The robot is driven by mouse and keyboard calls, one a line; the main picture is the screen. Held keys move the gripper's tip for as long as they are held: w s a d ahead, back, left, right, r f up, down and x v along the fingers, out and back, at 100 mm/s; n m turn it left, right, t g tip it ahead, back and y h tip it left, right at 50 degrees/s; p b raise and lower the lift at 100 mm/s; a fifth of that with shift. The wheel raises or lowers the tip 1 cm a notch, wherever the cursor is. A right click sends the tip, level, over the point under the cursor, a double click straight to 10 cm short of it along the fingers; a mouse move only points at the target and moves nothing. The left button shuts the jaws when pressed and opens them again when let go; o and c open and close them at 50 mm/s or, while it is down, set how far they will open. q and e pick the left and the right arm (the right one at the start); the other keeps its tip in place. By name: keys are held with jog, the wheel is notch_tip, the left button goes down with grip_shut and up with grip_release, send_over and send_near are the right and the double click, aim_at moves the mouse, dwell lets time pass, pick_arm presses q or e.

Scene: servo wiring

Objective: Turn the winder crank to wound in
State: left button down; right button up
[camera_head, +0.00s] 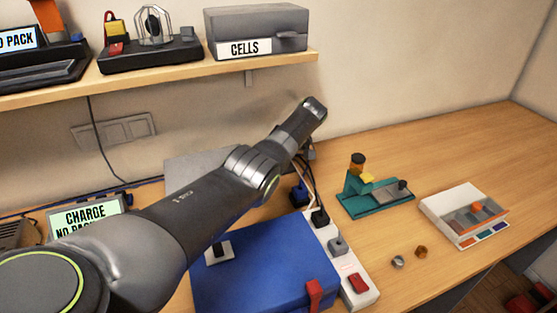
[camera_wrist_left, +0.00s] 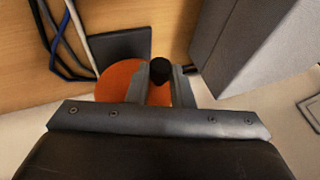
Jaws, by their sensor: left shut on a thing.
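In the left wrist view an orange disc, the winder (camera_wrist_left: 117,82), stands beside a dark flat plate, with a black crank knob (camera_wrist_left: 161,70) in front of it. My left gripper (camera_wrist_left: 161,88) is shut on the black knob, one finger on each side. In the head view my left arm reaches across to the back of the table, by the wall. It hides the gripper, the winder and the crank there. My right gripper is in neither view.
A blue case (camera_head: 255,270) lies below my arm. A white power strip (camera_head: 325,245) with plugs runs beside it. A teal stand (camera_head: 375,203) and a white tray (camera_head: 463,225) are to the right. A shelf (camera_head: 180,78) overhangs the back left. The far right table is clear.

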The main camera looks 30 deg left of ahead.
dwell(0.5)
pick_arm(q)
jog(key=c, duration=1.3)
grip_release()
jog(key=b+v, duration=0.2)
jog(key=v, duration=1.5)
jog(key=shift+w+d+r+b, duration=0.15)
jog(key=shift+w+d+b, duration=0.1)
jog(key=shift+b, duration=0.1)
